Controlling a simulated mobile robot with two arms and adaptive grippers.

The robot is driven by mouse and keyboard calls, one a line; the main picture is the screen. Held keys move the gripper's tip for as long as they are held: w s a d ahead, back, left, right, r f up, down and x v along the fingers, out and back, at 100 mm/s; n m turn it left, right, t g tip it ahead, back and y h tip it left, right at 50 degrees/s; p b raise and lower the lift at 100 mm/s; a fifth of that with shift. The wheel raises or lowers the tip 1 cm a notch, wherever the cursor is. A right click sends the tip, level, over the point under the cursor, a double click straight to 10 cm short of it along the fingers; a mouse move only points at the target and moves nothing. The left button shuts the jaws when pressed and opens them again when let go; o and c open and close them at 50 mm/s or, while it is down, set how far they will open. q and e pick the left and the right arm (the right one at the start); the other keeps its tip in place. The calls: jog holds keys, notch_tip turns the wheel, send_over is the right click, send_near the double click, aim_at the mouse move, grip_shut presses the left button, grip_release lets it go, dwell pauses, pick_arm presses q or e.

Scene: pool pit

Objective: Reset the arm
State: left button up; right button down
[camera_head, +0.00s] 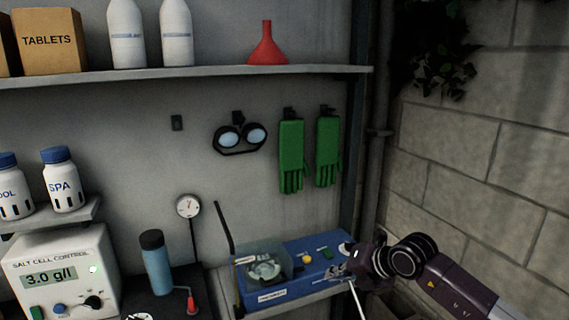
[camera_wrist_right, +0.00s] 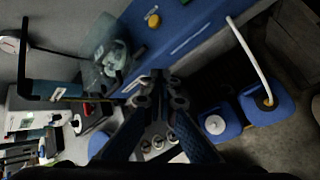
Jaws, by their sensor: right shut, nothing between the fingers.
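My right gripper (camera_head: 346,272) is in the head view at the lower right, its arm coming in from the right edge. It is shut and empty, in front of the right part of a blue box-shaped device (camera_head: 312,262). In the right wrist view the fingers (camera_wrist_right: 158,92) come together at the middle, with nothing between them. The blue device (camera_wrist_right: 190,30) shows beyond the fingertips in that view. I cannot tell whether the fingers touch the device. My left gripper is not in view.
A salt cell control box (camera_head: 62,268) and blue bottle (camera_head: 156,262) stand at left. A shelf (camera_head: 200,76) crosses above, with green gloves (camera_head: 291,155) and goggles (camera_head: 239,138) hanging below. Blue containers (camera_wrist_right: 265,103) with a white hose stand below right. A stone wall (camera_head: 480,150) bounds the right.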

jog(key=s+a+f+m+t+y, duration=0.1)
jog(key=a+f+m+y, duration=0.2)
jog(key=f+m, duration=0.35)
jog(key=s+a+f+m+t+y, duration=0.1)
jog(key=s+a+f+m+y, duration=0.15)
jog(key=f, duration=0.75)
jog(key=s+d+f+m+h, duration=0.3)
jog(key=s+d+f+m, duration=0.1)
jog(key=f, duration=0.4)
jog(key=s+d+f+m+t+h, duration=0.15)
jog(key=s+d+f+m, duration=0.3)
jog(key=f, duration=0.45)
jog(key=s+d+f+m+g+h, duration=0.1)
jog(key=s+d+f+m+h, duration=0.3)
jog(key=f, duration=0.4)
jog(key=s+d+f+m+g+h, duration=0.1)
jog(key=s+d+f+m+g, duration=0.15)
jog(key=s+f, duration=0.6)
jog(key=s+d+f+m+g+h, duration=0.1)
jog(key=s+f+m, duration=0.35)
jog(key=s, duration=0.75)
jog(key=s+f+g, duration=0.2)
jog(key=s+f, duration=0.1)
jog(key=s, duration=0.9)
jog(key=s+f+m+g, duration=0.1)
jog(key=s+f+g, duration=0.2)
jog(key=s, duration=0.9)
jog(key=shift+f+g+h, duration=0.3)
jog(key=shift+f, duration=0.45)
